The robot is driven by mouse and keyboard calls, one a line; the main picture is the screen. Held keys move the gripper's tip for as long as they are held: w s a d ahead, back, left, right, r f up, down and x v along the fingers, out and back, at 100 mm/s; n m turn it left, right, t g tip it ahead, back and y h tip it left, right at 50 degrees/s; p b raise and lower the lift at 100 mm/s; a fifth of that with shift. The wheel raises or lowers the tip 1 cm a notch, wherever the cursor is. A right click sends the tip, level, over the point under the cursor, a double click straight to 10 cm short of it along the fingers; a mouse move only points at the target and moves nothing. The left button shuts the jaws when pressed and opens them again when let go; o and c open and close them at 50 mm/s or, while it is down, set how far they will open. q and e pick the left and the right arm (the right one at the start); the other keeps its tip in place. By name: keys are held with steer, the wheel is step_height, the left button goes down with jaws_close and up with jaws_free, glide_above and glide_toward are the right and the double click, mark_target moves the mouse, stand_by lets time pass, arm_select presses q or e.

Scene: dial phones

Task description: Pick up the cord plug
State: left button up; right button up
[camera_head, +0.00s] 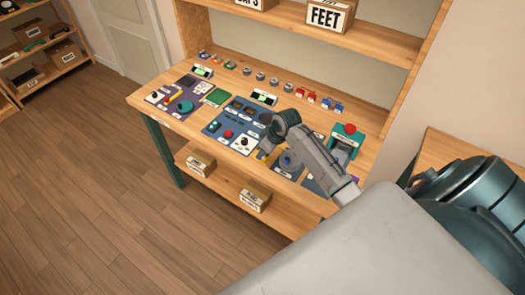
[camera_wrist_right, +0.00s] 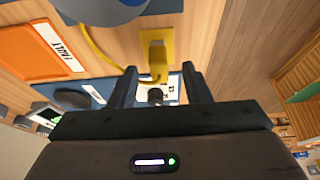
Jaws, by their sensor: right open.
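The cord plug (camera_wrist_right: 155,94) shows in the right wrist view as a small dark tip at the end of a yellow cord (camera_wrist_right: 97,49). It lies between the two dark fingers of my right gripper (camera_wrist_right: 157,82), which stand apart on either side of it with a gap. A yellow piece (camera_wrist_right: 156,46) stands just beyond the plug; I cannot tell whether they are joined. In the head view my right gripper (camera_head: 266,149) is over the front edge of the workbench, beside a little yellow, and hides the plug. My left gripper is not in view.
The workbench (camera_head: 147,98) holds several control panels, such as a blue one (camera_head: 214,126), with knobs and small parts behind. A teal device with a red button (camera_head: 349,128) stands at the right. Boxes sit on the lower shelf (camera_head: 225,186). An orange tray (camera_wrist_right: 40,40) shows in the wrist view.

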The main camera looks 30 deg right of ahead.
steer(key=shift+x, duration=0.8)
steer(key=shift+r, duration=0.1)
jaws_close()
